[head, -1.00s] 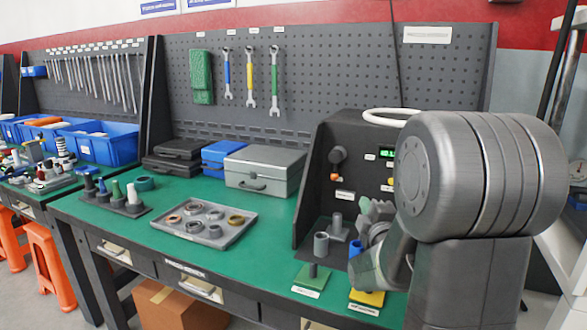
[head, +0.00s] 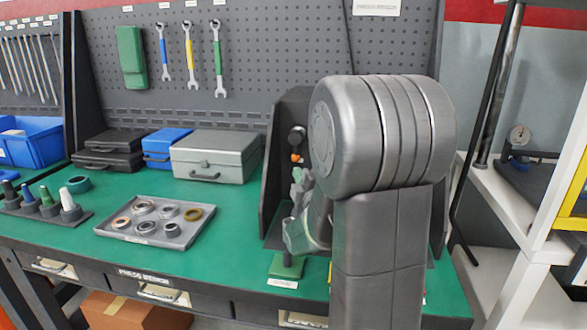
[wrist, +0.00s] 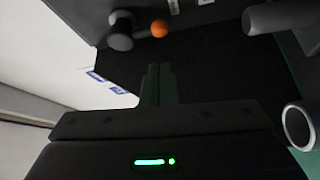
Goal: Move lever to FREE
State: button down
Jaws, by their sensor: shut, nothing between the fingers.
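The lever shows as a dark round hub (head: 297,137) with an orange ball (head: 295,157) on the dark upright panel in the head view. In the wrist view the hub (wrist: 120,32) and orange ball (wrist: 159,28) are near the top, the ball right of the hub. My gripper (wrist: 159,70) is shut and empty, its dark fingertips pointing toward the ball with a gap in the picture. In the head view my gripper (head: 299,180) is just below the ball, partly hidden by my arm. No FREE marking is readable; my arm hides much of the panel.
Grey tubes (wrist: 280,17) and (wrist: 298,125) stand at the right of the wrist view. A white shelf frame (head: 510,185) stands at the right.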

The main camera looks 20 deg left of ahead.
aim_at(296, 160)
jog(key=f+x, duration=0.1)
jog(key=x, duration=0.8)
jog(key=shift+r+p, duration=0.35)
jog(key=shift+r, duration=0.15)
jog(key=shift+d+f+n+g+b, duration=0.1)
jog(key=shift+d+n+g+b, duration=0.35)
jog(key=shift+n, duration=0.25)
jog(key=n+b, duration=0.1)
jog(key=d+n+g+h, duration=0.1)
jog(key=shift+w+d+n+h+b, duration=0.25)
jog(key=shift+n+h+b, duration=0.05)
jog(key=shift+b, duration=0.1)
jog(key=w+d+r+n+h+p, duration=0.1)
jog(key=d+r+n+h+p, duration=0.3)
jog(key=n+h+p, duration=0.2)
jog(key=shift+d+r+n+g+h, duration=0.35)
jog(key=shift+n+h, duration=0.35)
jog(key=shift+n, duration=0.7)
jog(key=shift+w, duration=0.1)
jog(key=shift+r, duration=0.15)
